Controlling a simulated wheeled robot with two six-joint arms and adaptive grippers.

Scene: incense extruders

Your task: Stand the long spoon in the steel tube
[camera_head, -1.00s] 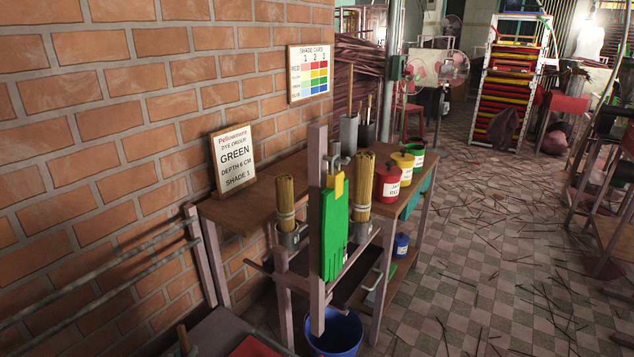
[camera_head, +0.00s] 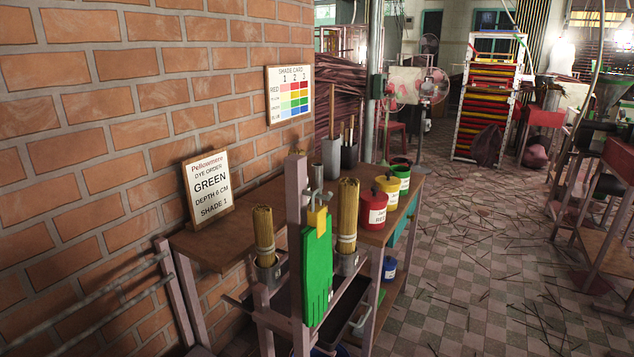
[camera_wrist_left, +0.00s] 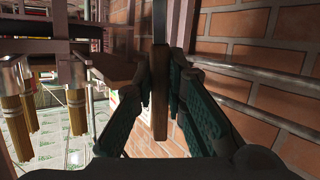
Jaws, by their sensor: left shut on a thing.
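My left gripper (camera_wrist_left: 160,95) is shut on a brown wooden handle (camera_wrist_left: 160,60) in the left wrist view. The handle stands upright in that picture between the dark finger pads. I cannot tell whether it belongs to the long spoon; no spoon bowl shows. In the head view a grey steel tube (camera_head: 331,160) stands on the far part of the wooden table, with one long wooden stick (camera_head: 331,110) upright in it. A darker holder (camera_head: 350,157) with several thin sticks stands beside it. Neither gripper is in the head view.
A rack post (camera_head: 297,200) with green gloves (camera_head: 317,270) and two incense bundles (camera_head: 263,236) (camera_head: 347,215) stands before the table (camera_head: 215,250). Red (camera_head: 372,208), yellow and green pots line its right side. A sign (camera_head: 207,190) leans by the brick wall.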

